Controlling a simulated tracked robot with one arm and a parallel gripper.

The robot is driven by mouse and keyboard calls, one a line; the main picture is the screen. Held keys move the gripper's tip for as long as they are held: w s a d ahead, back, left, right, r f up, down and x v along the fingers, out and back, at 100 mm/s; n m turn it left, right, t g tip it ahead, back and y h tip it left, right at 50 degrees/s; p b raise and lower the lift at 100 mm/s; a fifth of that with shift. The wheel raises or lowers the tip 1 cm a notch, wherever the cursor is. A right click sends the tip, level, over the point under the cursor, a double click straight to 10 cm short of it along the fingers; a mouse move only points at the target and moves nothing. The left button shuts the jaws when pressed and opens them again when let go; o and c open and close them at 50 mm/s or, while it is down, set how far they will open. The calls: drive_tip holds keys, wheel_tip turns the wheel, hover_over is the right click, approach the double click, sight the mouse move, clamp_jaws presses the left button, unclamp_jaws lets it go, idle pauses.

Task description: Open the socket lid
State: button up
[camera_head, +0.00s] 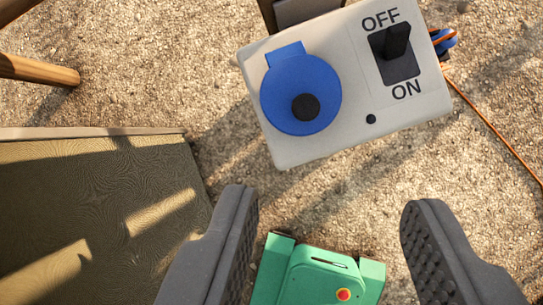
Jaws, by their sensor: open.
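The socket lid (291,82) is a round blue disc with a tab at its upper left and a black knob (305,107) near its lower edge. It lies flat against the light grey panel box (345,130) at the upper middle, so the socket behind it is hidden. My gripper (327,215) is open, its two dark grey fingers wide apart in the lower part of the view. The fingertips are below the box in the picture. Nothing is held between them.
A black switch (396,45) marked OFF and ON sits on the box's right side. A green case (320,275) with a red button shows between my fingers. A brown-green flat surface (90,220) is at left, and an orange cable (490,125) runs over gravel at right.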

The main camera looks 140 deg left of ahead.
sight(307, 105)
drive_tip(key=x, duration=0.5)
drive_tip(key=s+b+x, duration=0.1)
drive_tip(key=x, duration=1)
drive_tip(key=shift+s+a+f+b, duration=0.25)
drive_tip(key=shift+s+b, duration=0.05)
clamp_jaws()
drive_tip(key=shift+r, duration=0.1)
